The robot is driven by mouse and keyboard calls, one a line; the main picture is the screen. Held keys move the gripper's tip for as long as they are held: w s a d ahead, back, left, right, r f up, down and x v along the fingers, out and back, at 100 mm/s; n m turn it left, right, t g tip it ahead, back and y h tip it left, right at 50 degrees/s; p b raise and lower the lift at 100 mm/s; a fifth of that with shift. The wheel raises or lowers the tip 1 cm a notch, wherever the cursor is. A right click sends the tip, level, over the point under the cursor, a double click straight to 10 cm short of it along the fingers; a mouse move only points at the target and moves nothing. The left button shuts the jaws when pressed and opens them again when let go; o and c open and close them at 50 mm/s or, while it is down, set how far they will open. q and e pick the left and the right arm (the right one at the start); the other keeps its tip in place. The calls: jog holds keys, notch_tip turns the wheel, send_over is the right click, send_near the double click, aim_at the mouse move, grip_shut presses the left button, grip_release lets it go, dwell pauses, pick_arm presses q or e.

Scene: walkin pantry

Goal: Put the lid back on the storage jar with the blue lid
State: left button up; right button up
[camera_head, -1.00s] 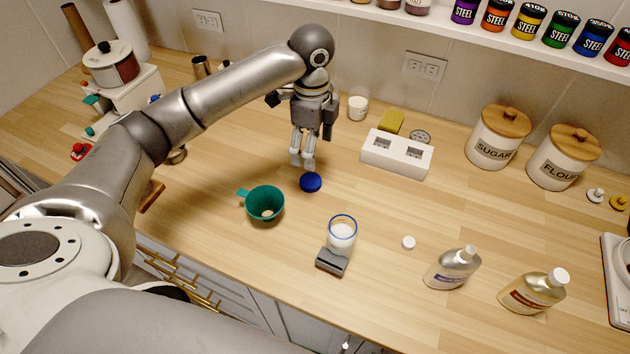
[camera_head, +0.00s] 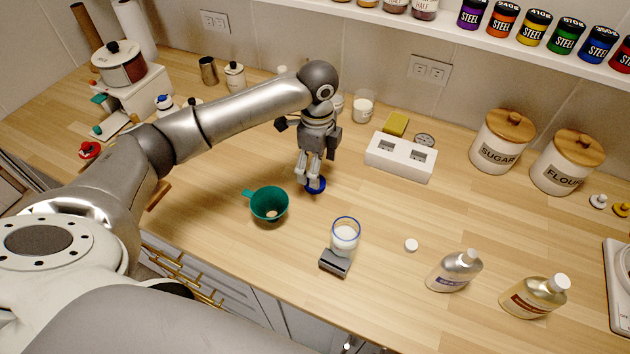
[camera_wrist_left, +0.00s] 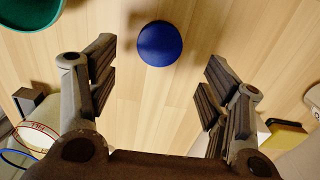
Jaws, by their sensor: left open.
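The round blue lid (camera_head: 316,187) lies on the wooden counter. In the left wrist view the lid (camera_wrist_left: 160,43) sits ahead of and between the spread fingers, untouched. My left gripper (camera_head: 309,180) points down just over the lid and partly hides it in the head view; its fingers (camera_wrist_left: 158,85) are open and empty. The clear storage jar (camera_head: 344,237) with a blue rim and white contents stands open on the counter, right of and nearer than the lid. My right gripper is not in view.
A green funnel (camera_head: 269,204) stands left of the lid. A dark grey block (camera_head: 335,263) is in front of the jar. A small white cap (camera_head: 411,245) and two bottles (camera_head: 455,271) are to the right. A white two-slot box (camera_head: 401,157) stands behind.

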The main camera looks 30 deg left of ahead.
pick_arm(q)
jog(key=shift+f+p, duration=0.35)
jog(key=shift+f, duration=0.05)
notch_tip(320, 180, down, 4)
jog(key=shift+s+r+p, duration=0.1)
jog(key=shift+r+p, duration=0.05)
jog(key=shift+p, duration=0.45)
jog(key=shift+f, duration=0.35)
jog(key=c, duration=0.8)
